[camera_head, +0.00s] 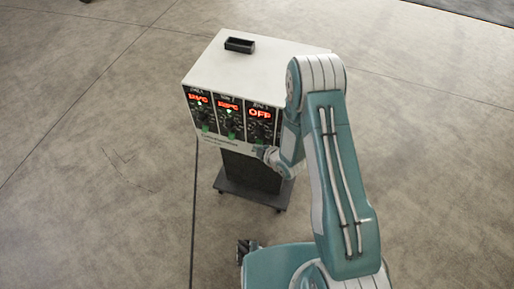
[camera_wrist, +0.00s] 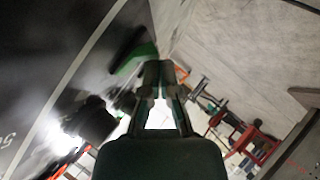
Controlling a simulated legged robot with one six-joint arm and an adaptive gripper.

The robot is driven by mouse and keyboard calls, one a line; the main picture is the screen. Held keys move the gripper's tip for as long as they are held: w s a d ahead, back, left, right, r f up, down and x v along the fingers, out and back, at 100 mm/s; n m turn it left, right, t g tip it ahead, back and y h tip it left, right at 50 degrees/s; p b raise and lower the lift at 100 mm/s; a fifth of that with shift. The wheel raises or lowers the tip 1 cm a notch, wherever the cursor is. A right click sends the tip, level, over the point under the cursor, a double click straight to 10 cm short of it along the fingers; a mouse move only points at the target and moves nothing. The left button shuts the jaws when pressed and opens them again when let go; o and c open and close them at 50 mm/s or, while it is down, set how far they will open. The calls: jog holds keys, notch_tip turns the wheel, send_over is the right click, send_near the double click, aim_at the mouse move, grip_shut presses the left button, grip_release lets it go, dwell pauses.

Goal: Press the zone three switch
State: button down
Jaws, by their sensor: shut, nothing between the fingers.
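The white control box (camera_head: 262,62) has three dark panels on its front. The zone three panel (camera_head: 261,114), at the right, reads OFF in red. The lower part of this panel has a green switch (camera_head: 260,133), partly hard to make out beside my gripper. My gripper (camera_head: 262,151) is just below that panel, at the box's lower front edge. In the wrist view my gripper (camera_wrist: 161,68) is shut and empty, its fingertips close beside a green switch (camera_wrist: 134,58) on a dark panel. Whether they touch is unclear.
The zone one panel (camera_head: 199,108) and zone two panel (camera_head: 230,116) show lit red digits. A black knob (camera_wrist: 90,122) is near bright glare in the wrist view. The box stands on a dark wheeled base (camera_head: 250,190). The concrete floor around is clear.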

dwell(0.3)
jog(key=shift+r, duration=0.7)
